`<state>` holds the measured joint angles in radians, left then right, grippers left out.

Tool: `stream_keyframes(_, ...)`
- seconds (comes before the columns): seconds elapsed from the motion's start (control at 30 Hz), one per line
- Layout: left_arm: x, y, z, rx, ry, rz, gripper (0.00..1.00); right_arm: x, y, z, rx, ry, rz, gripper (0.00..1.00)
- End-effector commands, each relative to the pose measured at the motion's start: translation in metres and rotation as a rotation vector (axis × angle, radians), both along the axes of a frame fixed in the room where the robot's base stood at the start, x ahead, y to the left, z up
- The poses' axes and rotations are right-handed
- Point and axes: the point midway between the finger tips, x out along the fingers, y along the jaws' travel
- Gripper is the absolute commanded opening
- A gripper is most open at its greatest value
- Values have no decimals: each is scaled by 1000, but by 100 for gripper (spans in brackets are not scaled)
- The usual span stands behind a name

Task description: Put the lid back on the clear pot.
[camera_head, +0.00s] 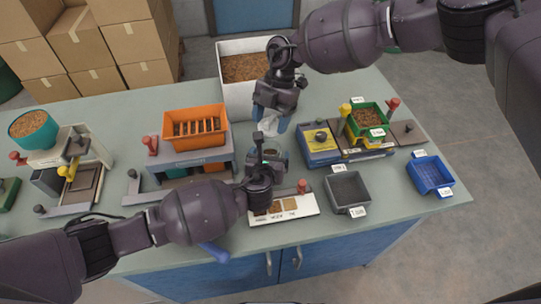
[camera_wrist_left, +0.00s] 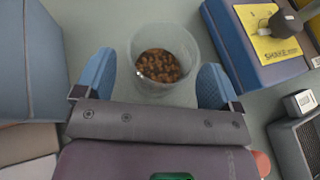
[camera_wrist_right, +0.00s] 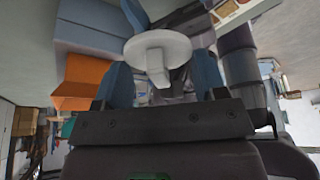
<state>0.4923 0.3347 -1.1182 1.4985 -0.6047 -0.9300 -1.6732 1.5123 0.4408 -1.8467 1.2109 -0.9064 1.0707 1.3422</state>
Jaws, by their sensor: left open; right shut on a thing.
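The clear pot (camera_wrist_left: 164,88) stands upright on the bench, holding brown granules, its top uncovered. In the head view it (camera_head: 269,153) is partly hidden by my left gripper. My left gripper (camera_wrist_left: 158,72) is open, its blue fingers on either side of the pot with gaps showing. My right gripper (camera_head: 270,120) is above and behind the pot, over the bench. It is shut on the white lid (camera_wrist_right: 160,48), a round disc with a stem between the fingers. The lid also shows pale below the right gripper in the head view (camera_head: 268,129), apart from the pot.
A blue-and-yellow device (camera_head: 320,143) stands right of the pot, with a green bin (camera_head: 369,117) beyond. A grey tray (camera_head: 347,190) and a white sample board (camera_head: 285,209) lie in front. An orange hopper (camera_head: 195,127) is left. A white box (camera_head: 238,98) stands behind.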

Motion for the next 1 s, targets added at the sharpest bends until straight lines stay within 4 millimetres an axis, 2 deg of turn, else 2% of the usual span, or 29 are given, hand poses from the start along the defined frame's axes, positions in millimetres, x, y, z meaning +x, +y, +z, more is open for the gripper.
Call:
stream_keyframes(0.37, 3, 0, -1, -1, 0, 1, 88, 0, 0, 0, 0, 0, 0, 39)
stream_keyframes(0.83, 3, 0, -1, 0, 0, 1, 18, 0, 0, 0, 0, 0, 0, 39)
stream_keyframes(0.87, 3, 0, -1, 0, 0, 1, 15, 0, 0, 0, 0, 0, 0, 39)
stream_keyframes(1.0, 3, 0, -1, 0, 0, 1, 15, 0, 0, -8, 0, 2, -1, 39)
